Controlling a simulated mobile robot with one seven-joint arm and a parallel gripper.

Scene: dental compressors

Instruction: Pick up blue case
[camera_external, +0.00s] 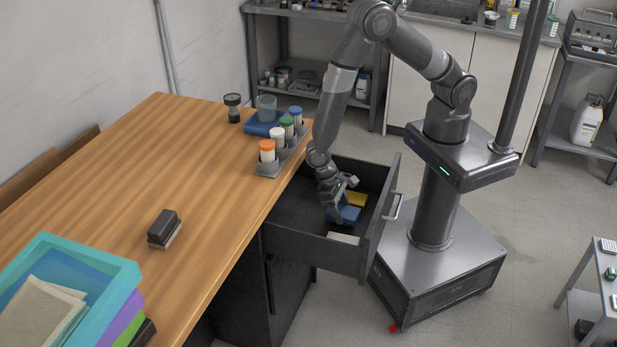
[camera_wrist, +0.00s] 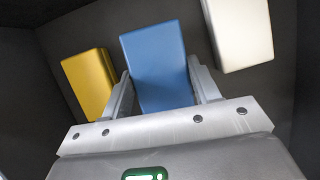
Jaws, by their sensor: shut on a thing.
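The blue case (camera_external: 349,214) is in the open dark drawer (camera_external: 318,251) under the wooden table. In the wrist view the blue case (camera_wrist: 156,66) is a plain block between the two fingers. My gripper (camera_external: 340,208) reaches down into the drawer, and in the wrist view my gripper (camera_wrist: 162,88) is shut on the blue case, one finger on each side. I cannot tell whether the case touches the drawer floor.
A yellow case (camera_wrist: 90,84) lies left of the blue one and a white case (camera_wrist: 240,33) right of it. The drawer walls stand close around. On the wooden table (camera_external: 150,165) are a rack of capped jars (camera_external: 278,137), a dark block (camera_external: 164,228) and stacked trays (camera_external: 110,262).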

